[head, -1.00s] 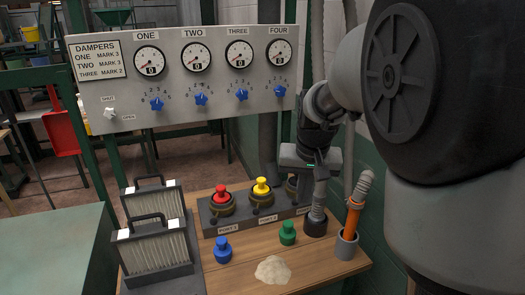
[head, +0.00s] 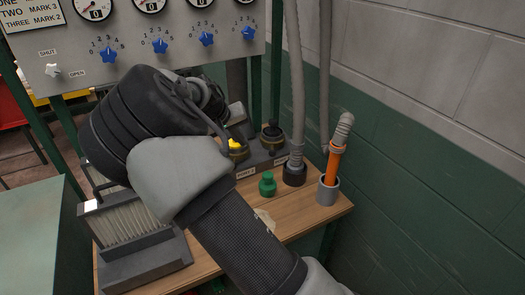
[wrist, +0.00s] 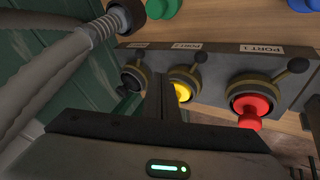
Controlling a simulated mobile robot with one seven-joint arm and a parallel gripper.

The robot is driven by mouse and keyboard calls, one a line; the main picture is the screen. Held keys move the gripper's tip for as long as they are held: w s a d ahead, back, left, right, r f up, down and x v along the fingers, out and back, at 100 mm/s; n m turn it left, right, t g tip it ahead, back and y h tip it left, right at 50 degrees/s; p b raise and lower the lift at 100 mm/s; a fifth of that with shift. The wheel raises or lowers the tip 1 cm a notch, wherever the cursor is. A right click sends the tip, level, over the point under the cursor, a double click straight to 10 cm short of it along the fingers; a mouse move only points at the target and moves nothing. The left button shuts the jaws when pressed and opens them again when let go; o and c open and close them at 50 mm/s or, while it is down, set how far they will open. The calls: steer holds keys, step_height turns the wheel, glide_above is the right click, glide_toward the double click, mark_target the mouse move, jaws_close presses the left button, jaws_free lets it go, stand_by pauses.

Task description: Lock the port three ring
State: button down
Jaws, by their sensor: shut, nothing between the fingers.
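The port block (head: 262,158) sits at the back of the wooden table. Port three (head: 271,138) is at its right end in the head view, dark inside with a brass-coloured ring; it also shows at the left in the wrist view (wrist: 134,78). My gripper (wrist: 166,88) is shut and empty, its fingers beside port three, between it and port two. I cannot tell whether they touch the ring or its lever. The port two yellow plug (wrist: 182,92) and port one red plug (wrist: 252,108) sit in their rings, with knobbed levers. My arm hides port one in the head view.
A green plug (head: 267,184) stands on the table before the block. The damper panel (head: 180,62) is behind, and filter boxes (head: 145,255) are left.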

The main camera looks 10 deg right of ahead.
mark_target(272, 150)
steer(key=x, duration=1)
steer(key=d, duration=0.2)
steer(key=d+f, duration=0.1)
steer(key=d, duration=0.1)
steer(key=shift+w, duration=0.25)
